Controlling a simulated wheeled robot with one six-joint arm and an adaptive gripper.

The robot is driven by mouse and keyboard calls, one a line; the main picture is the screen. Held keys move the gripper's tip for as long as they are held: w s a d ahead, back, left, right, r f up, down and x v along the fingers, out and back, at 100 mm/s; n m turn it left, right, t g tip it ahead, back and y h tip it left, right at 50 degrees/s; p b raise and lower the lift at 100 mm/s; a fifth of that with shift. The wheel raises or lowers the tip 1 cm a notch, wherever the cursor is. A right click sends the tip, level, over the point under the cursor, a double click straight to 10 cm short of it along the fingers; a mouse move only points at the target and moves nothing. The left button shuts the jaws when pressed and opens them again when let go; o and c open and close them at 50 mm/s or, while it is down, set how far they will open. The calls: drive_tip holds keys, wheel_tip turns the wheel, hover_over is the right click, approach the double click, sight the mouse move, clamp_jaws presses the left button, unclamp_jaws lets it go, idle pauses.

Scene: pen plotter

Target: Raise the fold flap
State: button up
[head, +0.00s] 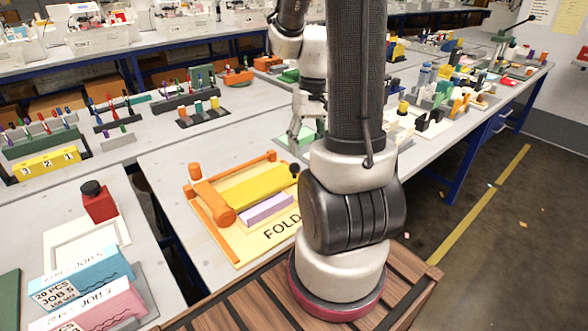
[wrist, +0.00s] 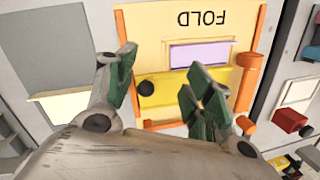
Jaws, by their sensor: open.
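The fold station is a pale yellow board (head: 262,245) marked FOLD with orange side rails. The yellow flap (head: 255,188) lies flat across it, with a black knob (head: 295,169) at its right end. A purple strip (head: 267,210) lies just in front of the flap. My gripper (head: 300,140) is open and empty, above and behind the station. In the wrist view, my gripper's green-padded fingers (wrist: 160,72) appear apart over the flap (wrist: 180,85), with the knob (wrist: 146,88) showing between them. I see no contact with the knob.
A red block with a black top (head: 98,202) and blue and pink job boxes (head: 85,277) stand on the left table. Racks with pens and blocks fill the tables behind. My arm hides part of the station's right side.

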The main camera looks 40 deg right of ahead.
hover_over(294, 168)
drive_tip(key=s+d, duration=0.2)
drive_tip(key=s, duration=0.1)
wheel_tip(294, 168, down, 5)
drive_tip(key=w+t, duration=0.1)
drive_tip(key=w, duration=0.2)
drive_tip(key=shift+w+d+n, duration=0.15)
drive_tip(key=shift+d+n, duration=0.05)
drive_tip(key=shift+n, duration=0.2)
drive_tip(key=shift+w+r+n, duration=0.1)
drive_tip(key=shift+w+n, duration=0.1)
drive_tip(key=shift+n, duration=0.1)
drive_tip(key=shift+f, duration=0.2)
drive_tip(key=f, duration=0.2)
drive_tip(key=a+f, duration=0.1)
drive_tip(key=f, duration=0.4)
drive_tip(key=shift+w+a+f, duration=0.1)
drive_tip(key=shift+w+a, duration=0.05)
drive_tip(key=shift+w, duration=0.05)
clamp_jaws()
